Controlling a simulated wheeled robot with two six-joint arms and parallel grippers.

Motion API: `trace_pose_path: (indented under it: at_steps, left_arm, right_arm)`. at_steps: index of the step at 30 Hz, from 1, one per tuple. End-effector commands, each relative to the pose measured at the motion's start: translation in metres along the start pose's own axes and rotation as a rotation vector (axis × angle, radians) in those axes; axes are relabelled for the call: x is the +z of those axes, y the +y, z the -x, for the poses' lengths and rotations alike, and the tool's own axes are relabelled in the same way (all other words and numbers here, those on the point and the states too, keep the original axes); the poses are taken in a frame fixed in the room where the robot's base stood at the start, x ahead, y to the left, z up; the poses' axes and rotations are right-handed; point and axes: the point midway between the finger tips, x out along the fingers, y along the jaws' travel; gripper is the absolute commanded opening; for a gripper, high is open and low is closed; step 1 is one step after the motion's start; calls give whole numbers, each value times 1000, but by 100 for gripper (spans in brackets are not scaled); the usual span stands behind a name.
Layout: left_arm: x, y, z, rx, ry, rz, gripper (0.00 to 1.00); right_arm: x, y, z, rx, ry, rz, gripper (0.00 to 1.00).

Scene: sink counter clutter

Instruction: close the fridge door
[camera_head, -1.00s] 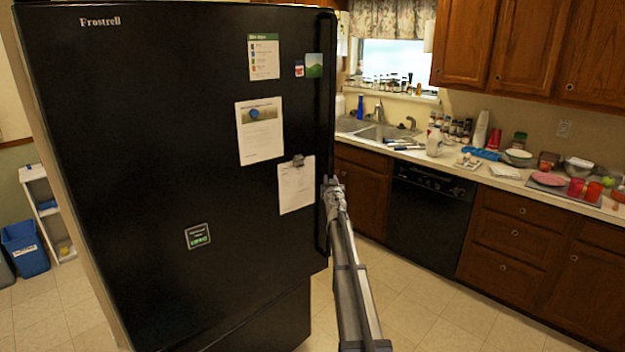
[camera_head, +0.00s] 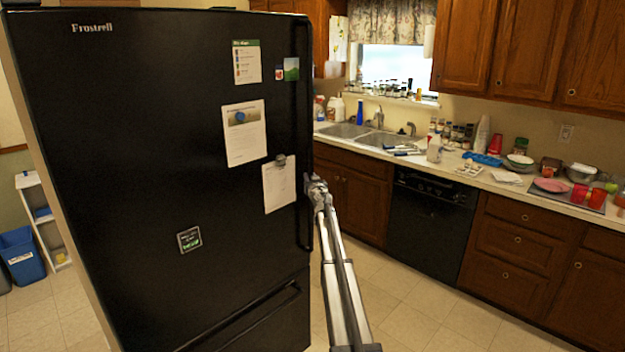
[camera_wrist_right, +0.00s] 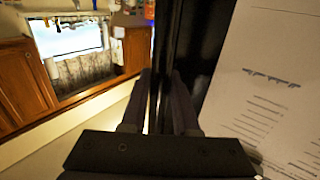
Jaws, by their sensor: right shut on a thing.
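The black fridge door (camera_head: 120,150) fills the left half of the head view, with papers and magnets on its face. Its long vertical handle (camera_head: 304,130) runs down the right edge; it also shows in the right wrist view (camera_wrist_right: 163,55). My right gripper (camera_head: 314,188) is at that handle, and in the right wrist view its fingers (camera_wrist_right: 160,105) stand on both sides of the bar, shut on it. A strip of pale side shows left of the door. Whether a gap is left between door and fridge body cannot be told. My left gripper is not in view.
A counter (camera_head: 465,165) with a sink (camera_head: 345,130), bottles and dishes runs along the right. A dishwasher (camera_head: 425,215) and wooden drawers (camera_head: 515,240) are below it. The tiled floor (camera_head: 425,310) before them is clear. A blue bin (camera_head: 22,255) stands at far left.

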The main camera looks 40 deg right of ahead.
Motion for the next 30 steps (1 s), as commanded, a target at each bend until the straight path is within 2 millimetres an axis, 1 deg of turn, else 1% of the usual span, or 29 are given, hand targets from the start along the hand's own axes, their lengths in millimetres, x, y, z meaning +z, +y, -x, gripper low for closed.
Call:
trace_pose_path:
  at_steps: [1, 7, 8, 15, 19, 22, 26, 30]
  left_arm:
    - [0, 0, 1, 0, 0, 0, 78]
    - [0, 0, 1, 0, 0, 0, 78]
    - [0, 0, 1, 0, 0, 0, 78]
    - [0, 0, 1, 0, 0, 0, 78]
    - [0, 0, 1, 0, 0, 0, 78]
    - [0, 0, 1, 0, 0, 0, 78]
    - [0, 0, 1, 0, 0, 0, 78]
    - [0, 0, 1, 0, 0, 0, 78]
  right_arm:
    - [-1, -10, -5, -17, 0, -2, 0]
    - [-1, -10, -7, -17, 0, -3, 0]
    - [-1, -10, -7, -17, 0, -3, 31]
    - [-2, -10, -8, -17, 0, -4, 58]
    - [-2, -9, -3, -16, 0, -4, 58]
    - [-2, -9, 7, -16, 1, -3, 58]
    - [-2, -7, 28, -13, 1, -3, 58]
    - [-2, -3, 54, -8, 1, -2, 58]
